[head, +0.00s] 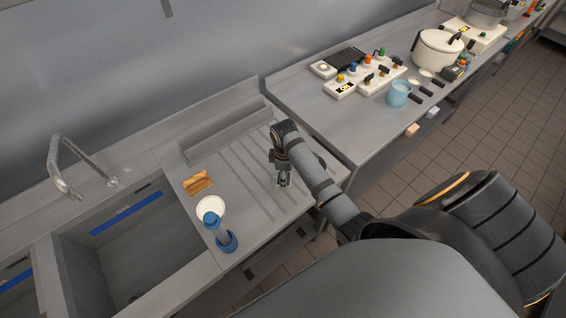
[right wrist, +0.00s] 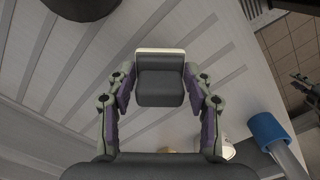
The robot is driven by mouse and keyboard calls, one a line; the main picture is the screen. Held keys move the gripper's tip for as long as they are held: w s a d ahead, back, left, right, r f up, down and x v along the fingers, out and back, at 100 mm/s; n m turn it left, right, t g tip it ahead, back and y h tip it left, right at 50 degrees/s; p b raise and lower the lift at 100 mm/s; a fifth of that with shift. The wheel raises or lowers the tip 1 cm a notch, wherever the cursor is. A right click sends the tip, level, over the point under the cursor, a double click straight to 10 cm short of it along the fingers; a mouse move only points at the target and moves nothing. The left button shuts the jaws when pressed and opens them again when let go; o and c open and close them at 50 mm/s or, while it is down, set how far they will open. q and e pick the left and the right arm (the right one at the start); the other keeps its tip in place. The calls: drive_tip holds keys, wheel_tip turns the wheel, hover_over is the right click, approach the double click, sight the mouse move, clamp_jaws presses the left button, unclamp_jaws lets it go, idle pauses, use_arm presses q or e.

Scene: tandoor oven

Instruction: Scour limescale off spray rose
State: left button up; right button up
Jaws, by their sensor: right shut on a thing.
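My right gripper (head: 284,182) is over the ribbed drainboard, pointing down. In the right wrist view its two fingers (right wrist: 160,95) are shut on a dark grey block (right wrist: 160,90) with a cream edge, perhaps a scouring pad. A blue-and-grey upright piece (head: 216,226), which looks like the spray rose, stands in a blue ring base (head: 228,243) left of the gripper, apart from it. Its blue end (right wrist: 268,128) shows at the lower right of the wrist view. A round white dish (head: 211,206) is just behind it.
A tan-brown brush or sponge (head: 197,182) lies near the sink (head: 130,240) and its tap (head: 75,165). The right counter holds switch boxes (head: 365,82), a light-blue mug (head: 399,94) and a white pot (head: 437,48). The ribbed drainboard (head: 235,165) is mostly clear.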

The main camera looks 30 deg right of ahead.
drive_tip(key=shift+w+a, duration=0.75)
drive_tip(key=shift+a, duration=0.3)
drive_tip(key=shift+w+a, duration=0.75)
drive_tip(key=shift+a, duration=0.25)
drive_tip(key=shift+s+d, duration=0.1)
drive_tip(key=shift+d, duration=0.05)
drive_tip(key=shift+s+d, duration=0.75)
drive_tip(key=shift+d, duration=0.2)
drive_tip(key=shift+w+r, duration=0.15)
drive_tip(key=shift+r, duration=0.45)
